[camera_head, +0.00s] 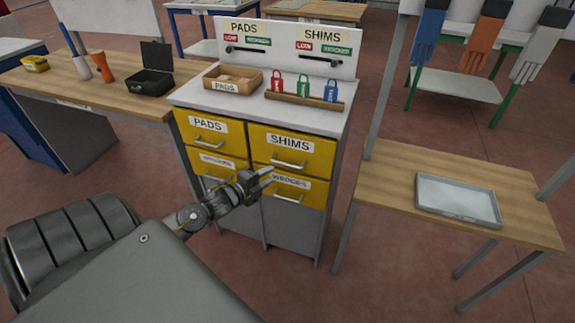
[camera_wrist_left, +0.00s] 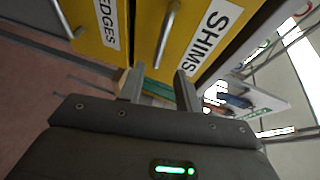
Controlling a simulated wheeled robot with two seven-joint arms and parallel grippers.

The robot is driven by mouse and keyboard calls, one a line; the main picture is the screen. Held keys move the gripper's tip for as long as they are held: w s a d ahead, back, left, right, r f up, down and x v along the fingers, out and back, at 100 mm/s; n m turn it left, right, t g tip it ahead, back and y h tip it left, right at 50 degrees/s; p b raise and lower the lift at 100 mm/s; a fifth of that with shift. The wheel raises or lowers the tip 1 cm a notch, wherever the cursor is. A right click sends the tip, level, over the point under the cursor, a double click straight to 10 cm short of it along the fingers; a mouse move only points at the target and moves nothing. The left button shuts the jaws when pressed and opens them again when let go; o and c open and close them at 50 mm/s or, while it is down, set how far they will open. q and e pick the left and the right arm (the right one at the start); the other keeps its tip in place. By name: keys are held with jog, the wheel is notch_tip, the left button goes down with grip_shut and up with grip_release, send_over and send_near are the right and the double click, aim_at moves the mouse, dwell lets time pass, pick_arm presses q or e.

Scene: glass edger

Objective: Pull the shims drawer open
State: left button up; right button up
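The shims drawer (camera_head: 318,148) is the top right yellow drawer of the cabinet and appears closed. Its metal handle (camera_head: 288,164) is below the SHIMS label. My left gripper (camera_head: 268,176) is in front of the cabinet, near the lower left of that handle. In the left wrist view the gripper (camera_wrist_left: 158,88) is open, with its two fingers apart and empty. The shims handle (camera_wrist_left: 168,35) shows just beyond the fingertips there, apart from them, beside the SHIMS label (camera_wrist_left: 212,35). My right gripper is not in view.
The wedges drawer (camera_head: 312,196) is below, with the pads drawer (camera_head: 222,143) to the left. On the cabinet top (camera_head: 262,107) are a pads tray (camera_head: 233,78) and a rack with red, green and blue tags. A table with a grey tray (camera_head: 458,200) stands right.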

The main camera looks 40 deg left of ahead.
aim_at(286, 166)
pick_arm(q)
jog(key=w, duration=0.3)
jog(key=w+f+p, duration=0.1)
jog(key=w, duration=0.2)
jog(key=w+f, duration=0.1)
jog(key=w, duration=0.3)
jog(key=shift+d, duration=0.3)
jog(key=shift+s, duration=0.1)
jog(key=shift+c, duration=0.4)
grip_shut()
